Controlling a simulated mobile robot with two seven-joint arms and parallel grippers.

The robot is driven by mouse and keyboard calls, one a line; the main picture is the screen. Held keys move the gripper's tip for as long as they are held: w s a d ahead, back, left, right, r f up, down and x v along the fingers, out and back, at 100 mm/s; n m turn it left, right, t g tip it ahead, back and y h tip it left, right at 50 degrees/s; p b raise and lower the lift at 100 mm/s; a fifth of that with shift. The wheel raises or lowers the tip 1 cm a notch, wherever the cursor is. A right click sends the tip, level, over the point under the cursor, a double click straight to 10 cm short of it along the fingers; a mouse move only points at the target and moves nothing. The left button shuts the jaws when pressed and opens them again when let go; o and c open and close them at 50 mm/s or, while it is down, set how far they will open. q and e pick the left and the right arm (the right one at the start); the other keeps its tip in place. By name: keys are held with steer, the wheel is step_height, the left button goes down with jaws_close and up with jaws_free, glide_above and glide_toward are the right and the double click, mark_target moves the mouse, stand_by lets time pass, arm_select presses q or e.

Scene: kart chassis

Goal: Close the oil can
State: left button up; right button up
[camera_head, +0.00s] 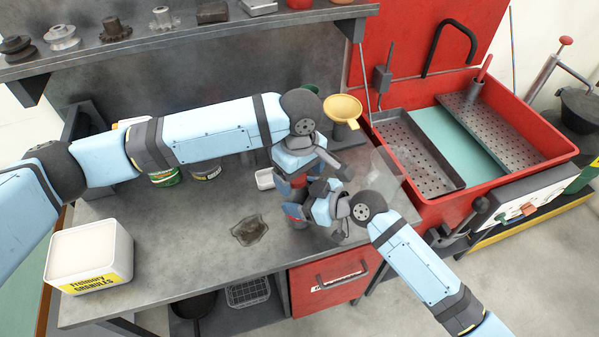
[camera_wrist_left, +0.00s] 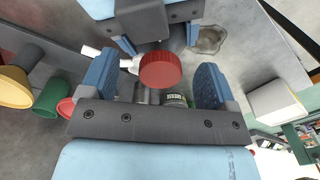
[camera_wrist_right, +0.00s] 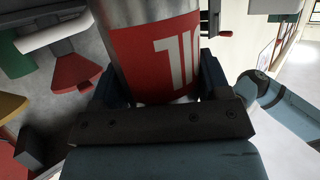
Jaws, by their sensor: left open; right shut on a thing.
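The oil can (camera_wrist_right: 160,45) is a silver cylinder with a red label and white figures; it stands between the fingers of my right gripper (camera_wrist_right: 158,85), which is shut on its side. A ridged red cap (camera_wrist_left: 160,70) shows in the left wrist view between the spread fingers of my left gripper (camera_wrist_left: 167,85). Those fingers are open, with gaps on both sides of the cap. I cannot tell whether the cap is seated on the can. In the head view my left gripper (camera_head: 298,178) is close above my right gripper (camera_head: 322,207), and the arms largely hide the can.
A yellow funnel (camera_head: 343,108) stands behind the grippers. A dark oil puddle (camera_head: 249,230) lies on the bench. A white granules tub (camera_head: 90,256) is at the left front, and a red parts washer (camera_head: 470,140) is at right. The bench's front middle is free.

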arm_select(q)
step_height(320, 180, up, 12)
stand_by(0.5)
arm_select(e)
steer(key=o, duration=1.8)
arm_select(q)
steer(key=shift+d, duration=0.15)
arm_select(e)
steer(key=shift+s, duration=0.1)
